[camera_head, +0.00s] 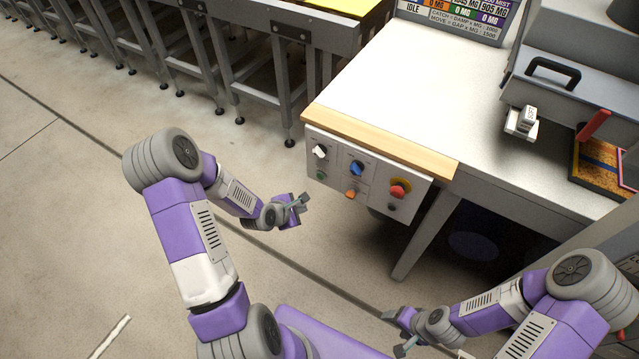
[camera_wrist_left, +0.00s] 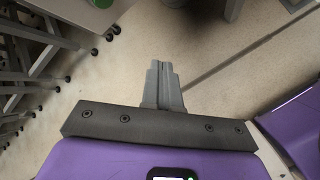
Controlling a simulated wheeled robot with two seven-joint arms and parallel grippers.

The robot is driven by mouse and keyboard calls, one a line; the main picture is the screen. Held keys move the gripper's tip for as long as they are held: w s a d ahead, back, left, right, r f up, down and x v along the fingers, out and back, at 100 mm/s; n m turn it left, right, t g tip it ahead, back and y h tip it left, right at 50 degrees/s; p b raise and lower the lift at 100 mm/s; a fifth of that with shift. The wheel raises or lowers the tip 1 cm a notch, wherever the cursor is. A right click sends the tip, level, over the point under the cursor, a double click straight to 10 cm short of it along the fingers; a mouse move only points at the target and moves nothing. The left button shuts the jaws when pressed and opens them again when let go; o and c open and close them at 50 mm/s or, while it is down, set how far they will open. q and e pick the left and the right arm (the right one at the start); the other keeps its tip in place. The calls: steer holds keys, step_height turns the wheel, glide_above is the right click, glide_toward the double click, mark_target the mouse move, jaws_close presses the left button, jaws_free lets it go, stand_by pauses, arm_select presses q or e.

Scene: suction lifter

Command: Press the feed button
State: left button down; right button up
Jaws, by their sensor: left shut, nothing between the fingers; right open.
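A control panel (camera_head: 333,183) hangs on the front edge of the white table. It bears a green button (camera_head: 321,175), an orange button (camera_head: 351,193), a white knob (camera_head: 319,151), a blue knob (camera_head: 357,168) and a red mushroom button on yellow (camera_head: 399,188). The labels are too small to read, so I cannot tell which is the feed button. My left gripper (camera_head: 304,203) is shut and empty, below and left of the panel, apart from it. Its closed fingers show in the left wrist view (camera_wrist_left: 163,82). My right gripper (camera_head: 395,333) is open and empty, low in front of the table.
The white table (camera_head: 420,95) has a wooden front strip (camera_head: 380,141). A machine with a black handle (camera_head: 553,72) and a tray with a red handle (camera_head: 593,124) stand at right. A status screen (camera_head: 455,15) is behind.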

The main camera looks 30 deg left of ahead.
mark_target(320, 177)
arm_select(q)
steer(key=shift+w+a+r+n, duration=0.15)
steer(key=shift+w+a+n, duration=0.05)
steer(key=shift+a+n, duration=0.5)
steer(key=shift+w, duration=0.15)
steer(key=w+b, duration=0.1)
steer(key=w, duration=0.7)
steer(key=shift+w+d+b, duration=0.25)
steer(key=shift+d+b, duration=0.05)
steer(key=shift+d, duration=0.05)
steer(key=shift+w, duration=0.1)
stand_by(1.4)
steer(key=shift+w, duration=0.3)
